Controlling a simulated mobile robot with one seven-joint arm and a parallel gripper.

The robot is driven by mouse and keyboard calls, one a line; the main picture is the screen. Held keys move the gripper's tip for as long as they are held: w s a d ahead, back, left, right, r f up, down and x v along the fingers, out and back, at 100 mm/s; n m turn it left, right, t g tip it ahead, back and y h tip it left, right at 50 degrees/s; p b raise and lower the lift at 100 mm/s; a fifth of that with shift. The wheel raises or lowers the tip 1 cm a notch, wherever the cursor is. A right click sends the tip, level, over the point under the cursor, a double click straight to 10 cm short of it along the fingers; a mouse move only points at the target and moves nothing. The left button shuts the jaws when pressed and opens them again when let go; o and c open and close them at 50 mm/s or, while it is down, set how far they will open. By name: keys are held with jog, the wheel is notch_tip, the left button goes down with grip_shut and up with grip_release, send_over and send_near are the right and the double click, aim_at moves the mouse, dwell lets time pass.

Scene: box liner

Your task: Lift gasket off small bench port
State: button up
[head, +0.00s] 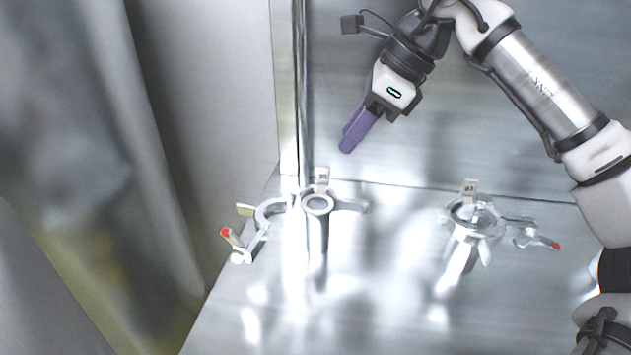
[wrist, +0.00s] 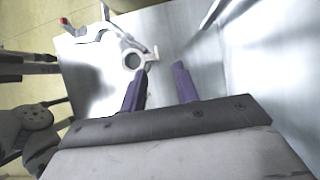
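The left bench port (head: 318,205) is an upright metal pipe with a round flange, an open metal clamp (head: 268,213) beside it and a small tag (head: 321,178) behind it. It looks the smaller of two ports. A pale ring shows on its top, perhaps the gasket; I cannot tell it clearly from the flange. The port's ring also shows in the wrist view (wrist: 133,61). My gripper (head: 346,148) has purple fingers and hangs above and slightly right of this port. In the wrist view my gripper (wrist: 160,78) is open, with nothing between the fingers.
A second port (head: 474,218) with a tag marked 03 and a clamp with a red-tipped handle (head: 555,245) stands to the right. A vertical metal post or edge (head: 297,90) rises close to the left port. Shiny bench surface (head: 390,290) is clear in front.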

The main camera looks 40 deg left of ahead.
aim_at(326, 168)
jog(key=x, duration=0.7)
jog(key=shift+s+f, duration=0.15)
jog(key=shift+s, duration=0.15)
grip_shut()
